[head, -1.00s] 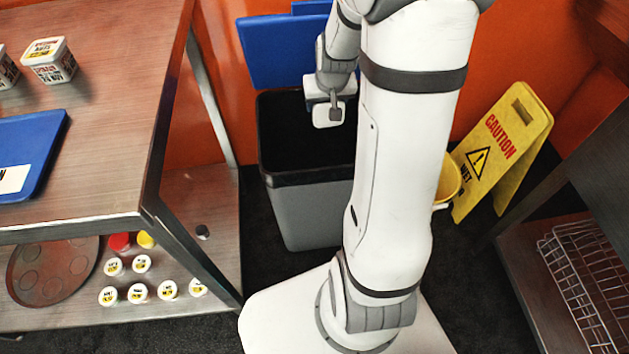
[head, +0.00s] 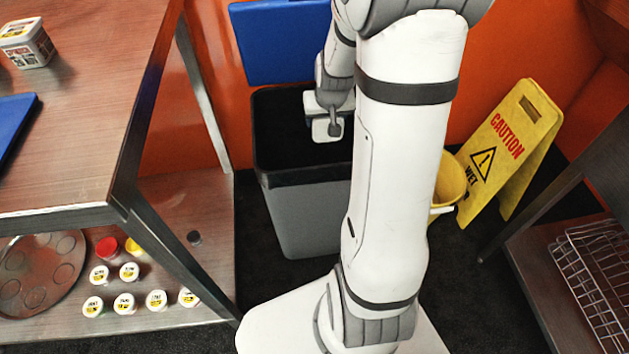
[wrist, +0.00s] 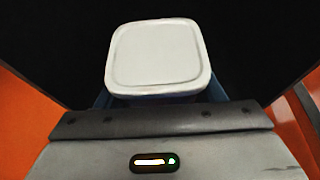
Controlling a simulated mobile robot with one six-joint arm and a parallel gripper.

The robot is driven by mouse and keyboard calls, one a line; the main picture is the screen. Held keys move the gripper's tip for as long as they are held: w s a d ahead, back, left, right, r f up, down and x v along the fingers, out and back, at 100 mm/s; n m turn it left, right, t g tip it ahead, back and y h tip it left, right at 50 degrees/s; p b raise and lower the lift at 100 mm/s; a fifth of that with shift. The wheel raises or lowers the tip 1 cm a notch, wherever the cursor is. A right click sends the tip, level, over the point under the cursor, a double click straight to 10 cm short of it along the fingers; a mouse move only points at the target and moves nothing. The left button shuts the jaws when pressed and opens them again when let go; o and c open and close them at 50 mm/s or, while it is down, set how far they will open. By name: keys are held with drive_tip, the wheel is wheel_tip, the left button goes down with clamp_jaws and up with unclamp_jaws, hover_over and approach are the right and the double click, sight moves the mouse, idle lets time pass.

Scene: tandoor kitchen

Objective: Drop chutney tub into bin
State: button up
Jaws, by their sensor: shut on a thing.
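The chutney tub, with a pale square lid, shows in the wrist view (wrist: 157,55), held at the fingers of my gripper (wrist: 158,98). In the head view the white tub (head: 322,131) is small and partly hidden by my gripper (head: 333,126). My gripper is shut on it. The bin (head: 312,205) is grey with a black rim and dark inside, and its blue lid (head: 280,45) stands up behind it. My gripper and the tub show over the bin's opening. I cannot tell their exact height above the rim. My arm hides the bin's right side.
A metal table (head: 85,150) stands at left with another tub (head: 27,43) on it. Several small jars (head: 128,271) and a round tray (head: 40,262) sit on its lower shelf. A yellow caution sign (head: 510,140) and yellow bucket (head: 449,180) stand right of my arm.

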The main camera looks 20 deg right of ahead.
drive_tip(key=o, duration=1.3)
drive_tip(key=shift+r, duration=0.1)
drive_tip(key=p+v, duration=0.3)
drive_tip(key=v, duration=0.4)
drive_tip(key=shift+r, duration=0.1)
drive_tip(key=shift+s+a+r, duration=0.1)
drive_tip(key=shift+s+r, duration=0.05)
drive_tip(key=shift+r, duration=0.05)
drive_tip(key=shift+s, duration=0.1)
